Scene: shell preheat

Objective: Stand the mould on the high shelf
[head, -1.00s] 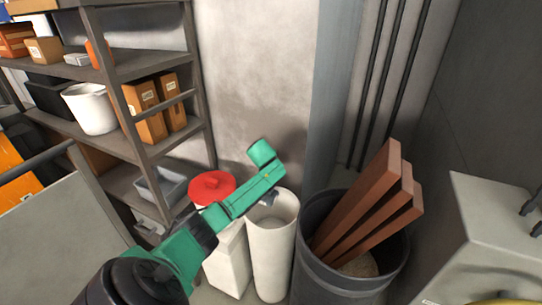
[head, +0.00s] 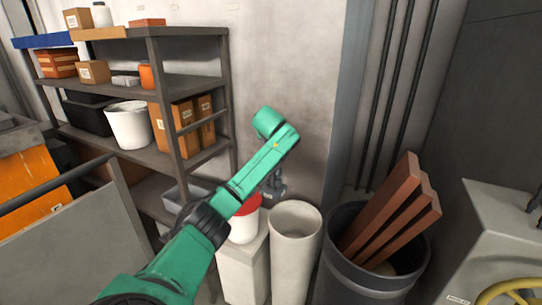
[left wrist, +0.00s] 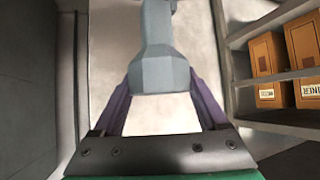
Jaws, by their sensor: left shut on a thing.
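My left gripper (left wrist: 160,88) is shut on a grey, stepped piece, which looks like the mould (left wrist: 160,65), seen between the two purple fingers in the left wrist view. In the head view the mould (head: 275,187) shows only as a small grey shape below the end of my green arm, above the white round bin. The shelf rack stands to the left of the gripper. Its top shelf (head: 190,31) and the shelf below it (head: 195,82) are higher in the picture than the mould. My right gripper is not in view.
Boxes, an orange jar (head: 146,76) and a white bucket (head: 130,124) stand on the rack. Below my arm are a red-lidded tub (head: 243,228), a white round bin (head: 295,250) and a dark bin (head: 360,280) with brown bars. The top shelf's right end looks clear.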

